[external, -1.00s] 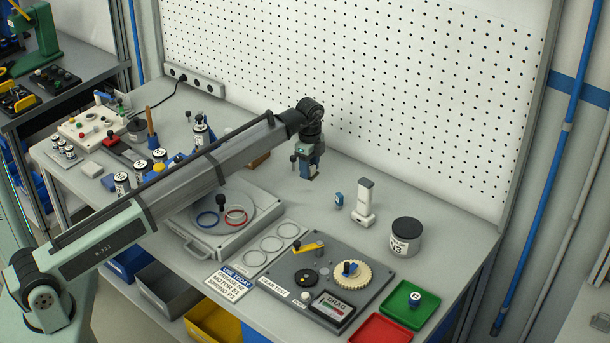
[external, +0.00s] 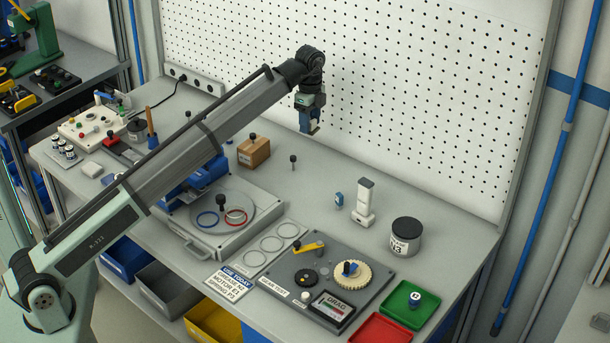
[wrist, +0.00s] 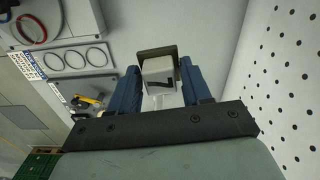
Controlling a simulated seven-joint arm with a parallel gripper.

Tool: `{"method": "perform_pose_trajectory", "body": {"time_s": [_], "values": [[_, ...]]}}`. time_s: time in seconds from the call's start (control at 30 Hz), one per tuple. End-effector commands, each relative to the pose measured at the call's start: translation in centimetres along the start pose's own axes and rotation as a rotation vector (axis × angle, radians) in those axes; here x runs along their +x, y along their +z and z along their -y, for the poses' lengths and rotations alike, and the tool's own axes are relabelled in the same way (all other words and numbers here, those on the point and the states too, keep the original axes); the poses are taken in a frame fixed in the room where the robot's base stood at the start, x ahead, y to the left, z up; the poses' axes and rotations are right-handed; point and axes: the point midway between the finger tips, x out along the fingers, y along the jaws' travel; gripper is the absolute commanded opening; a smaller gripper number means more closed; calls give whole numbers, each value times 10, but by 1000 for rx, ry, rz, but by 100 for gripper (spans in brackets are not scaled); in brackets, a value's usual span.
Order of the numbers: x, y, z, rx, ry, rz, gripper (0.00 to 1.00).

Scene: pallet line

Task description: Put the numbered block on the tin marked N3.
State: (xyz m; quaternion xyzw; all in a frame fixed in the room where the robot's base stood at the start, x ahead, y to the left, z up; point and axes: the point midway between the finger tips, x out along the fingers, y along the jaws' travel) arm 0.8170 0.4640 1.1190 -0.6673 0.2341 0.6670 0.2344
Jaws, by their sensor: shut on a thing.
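My gripper (external: 311,126) is high above the table in front of the pegboard, its blue fingers pointing down. In the wrist view the fingers (wrist: 160,83) are shut on a small block (wrist: 159,70). Its near face is pale with a dark mark that I cannot read, and a dark brown piece shows at its far edge. In the external view only a small tan-brown bit of it shows below the fingers. The tin marked N3 (external: 406,239) is grey with a black lid and stands upright at the table's right, well apart from my gripper. Its lid is bare.
A white stand (external: 364,203) and a small blue item (external: 338,200) stand left of the tin. The gear panel (external: 290,290), green tray (external: 398,311) and red tray (external: 372,333) lie in front. The pegboard (external: 400,90) rises behind. A brown block (external: 253,152) stands further left.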

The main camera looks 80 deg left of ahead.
Motion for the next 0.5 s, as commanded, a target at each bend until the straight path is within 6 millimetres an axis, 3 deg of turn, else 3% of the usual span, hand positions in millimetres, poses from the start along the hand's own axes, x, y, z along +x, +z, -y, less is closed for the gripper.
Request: {"method": "perform_pose_trajectory", "body": {"time_s": [0.1,0.27,0.37,0.5], "values": [[-19,-5,1,2,0,0,15],[-17,-40,0,15,1,0,15],[-17,-65,-1,22,1,0,15],[-18,-114,-6,37,0,0,15]]}}
